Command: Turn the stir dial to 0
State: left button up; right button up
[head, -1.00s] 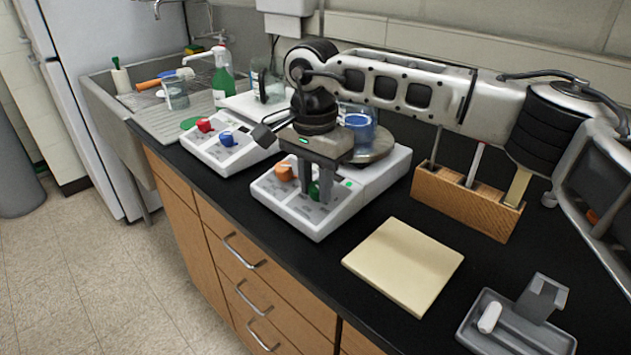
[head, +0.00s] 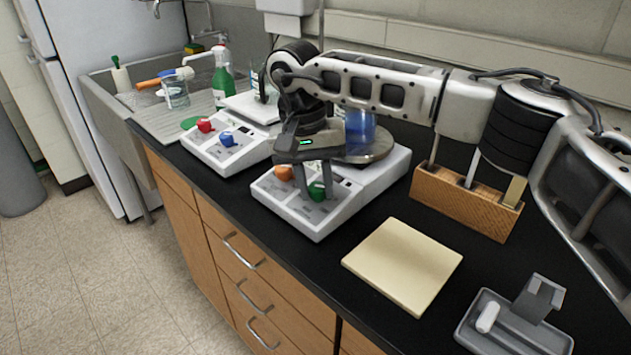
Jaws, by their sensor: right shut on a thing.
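A white hotplate stirrer (head: 385,168) stands on the black counter with a round grey top plate. Its front panel has an orange dial (head: 284,173) and a green dial (head: 316,190). My right gripper (head: 316,188) points down over the panel, shut on the green dial with its fingers on either side. The dial's markings are too small to read. The orange dial is just left of the fingers. A beaker of blue liquid (head: 360,126) stands on the top plate, partly behind my wrist. My left gripper is not in view.
A second white device (head: 205,154) with red (head: 205,125) and blue (head: 227,139) dials stands to the left. A wooden rack (head: 462,205) is at the right. A pale yellow pad (head: 402,265) and a grey tray (head: 510,330) lie in front.

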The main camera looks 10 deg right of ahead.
jog(key=shift+r, duration=0.1)
dwell(0.4)
jog(key=o, duration=1)
jog(key=r, duration=0.5)
jog(key=w+a+r, duration=0.1)
jog(key=r, duration=0.4)
jog(key=a+r, duration=0.1)
jog(key=r, duration=0.4)
jog(key=shift+w+a+r, duration=0.1)
jog(key=shift+w+r, duration=0.05)
jog(key=shift+r, duration=0.2)
